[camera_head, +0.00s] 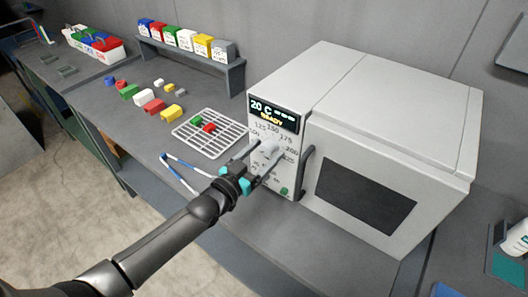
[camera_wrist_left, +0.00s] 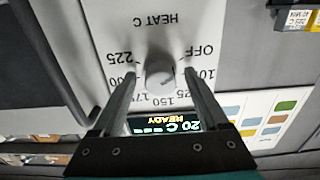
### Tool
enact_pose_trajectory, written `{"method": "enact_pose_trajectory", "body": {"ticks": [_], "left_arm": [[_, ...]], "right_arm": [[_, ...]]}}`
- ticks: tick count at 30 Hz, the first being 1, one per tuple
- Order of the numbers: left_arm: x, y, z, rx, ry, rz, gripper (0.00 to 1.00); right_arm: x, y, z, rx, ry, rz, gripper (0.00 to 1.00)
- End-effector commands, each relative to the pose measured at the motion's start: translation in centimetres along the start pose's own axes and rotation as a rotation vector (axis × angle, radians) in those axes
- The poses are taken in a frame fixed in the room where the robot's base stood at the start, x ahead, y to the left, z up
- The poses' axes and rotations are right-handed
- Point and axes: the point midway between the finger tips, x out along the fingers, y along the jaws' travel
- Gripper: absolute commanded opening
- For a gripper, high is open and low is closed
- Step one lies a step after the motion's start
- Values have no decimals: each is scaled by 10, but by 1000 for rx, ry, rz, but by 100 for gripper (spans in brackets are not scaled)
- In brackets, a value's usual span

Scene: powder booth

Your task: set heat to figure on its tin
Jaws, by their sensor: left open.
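The heat knob (camera_head: 268,147) is a pale round dial on the white oven's front panel. In the wrist view the knob (camera_wrist_left: 160,73) sits below the words HEAT C, ringed by OFF and figures up to 225; its pointer is too unclear to read. My left gripper (camera_head: 264,153) is at the panel, and in the wrist view its open fingers (camera_wrist_left: 160,72) stand either side of the knob with gaps showing. The oven display (camera_head: 274,115) reads 20 C, READY. Labelled coloured tins (camera_head: 186,40) stand on a shelf; their figures are too small to read. My right gripper is out of view.
The oven's dark handle (camera_head: 305,172) stands out just right of the panel. A wire rack (camera_head: 228,141) holds small red and green pieces. Blue-and-white tongs (camera_head: 181,166) lie near the bench edge. Coloured blocks (camera_head: 153,106) lie farther left.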

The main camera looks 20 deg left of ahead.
Motion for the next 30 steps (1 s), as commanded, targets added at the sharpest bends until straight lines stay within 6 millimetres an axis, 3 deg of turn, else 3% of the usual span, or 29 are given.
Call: {"method": "enact_pose_trajectory", "body": {"ticks": [9,27,30], "left_arm": [[1,0,0,0,-1,0,75],[1,0,0,0,-1,0,7],[1,0,0,0,-1,0,0]], "right_arm": [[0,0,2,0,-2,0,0],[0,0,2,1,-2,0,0],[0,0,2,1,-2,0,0]]}}
